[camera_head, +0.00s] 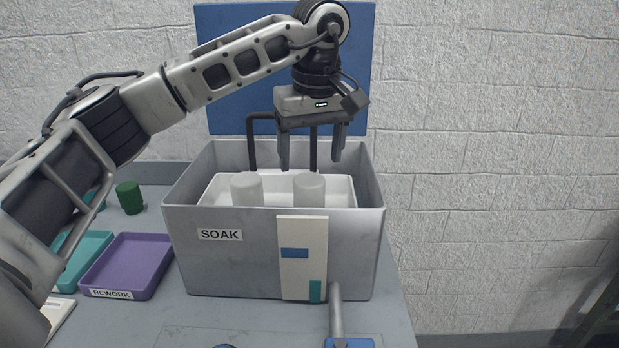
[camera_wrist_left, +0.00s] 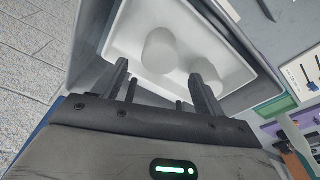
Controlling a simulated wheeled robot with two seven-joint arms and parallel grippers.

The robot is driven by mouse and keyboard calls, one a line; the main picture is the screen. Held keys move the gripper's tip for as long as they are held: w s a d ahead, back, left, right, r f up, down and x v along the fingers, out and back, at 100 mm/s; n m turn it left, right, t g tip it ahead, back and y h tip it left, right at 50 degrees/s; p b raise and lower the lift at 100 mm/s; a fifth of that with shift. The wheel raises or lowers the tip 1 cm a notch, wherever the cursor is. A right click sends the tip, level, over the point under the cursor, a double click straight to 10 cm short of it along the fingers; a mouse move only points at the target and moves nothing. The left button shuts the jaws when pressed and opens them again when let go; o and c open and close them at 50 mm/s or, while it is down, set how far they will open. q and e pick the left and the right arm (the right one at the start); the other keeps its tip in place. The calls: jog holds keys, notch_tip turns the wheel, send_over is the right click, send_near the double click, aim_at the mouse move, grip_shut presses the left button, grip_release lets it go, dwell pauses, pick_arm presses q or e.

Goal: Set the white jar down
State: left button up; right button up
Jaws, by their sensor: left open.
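Two white jars stand upright in the white inner tray (camera_head: 342,190) of the grey SOAK bin (camera_head: 205,255): a left jar (camera_head: 247,189) and a right jar (camera_head: 309,189). The front wall hides their lower parts. My left gripper (camera_head: 311,163) points down above the bin, open and empty, its fingers apart above and behind the right jar. In the left wrist view both jars show beyond the open fingers (camera_wrist_left: 162,85): the right jar (camera_wrist_left: 159,52) and the left jar (camera_wrist_left: 203,70). Neither is between the fingers. My right gripper is not in view.
A dark bent rail (camera_head: 251,145) rises at the bin's back, near the gripper. A purple REWORK tray (camera_head: 128,262), a teal tray (camera_head: 82,258) and a green cylinder (camera_head: 130,197) are left of the bin. A grey post on a blue base (camera_head: 348,342) stands in front.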

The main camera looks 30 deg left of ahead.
pick_arm(q)
jog(key=shift+s+d+r, duration=0.15)
jog(key=shift+r, duration=1.05)
jog(key=shift+s+d+r, duration=0.1)
jog(key=shift+r, duration=1.05)
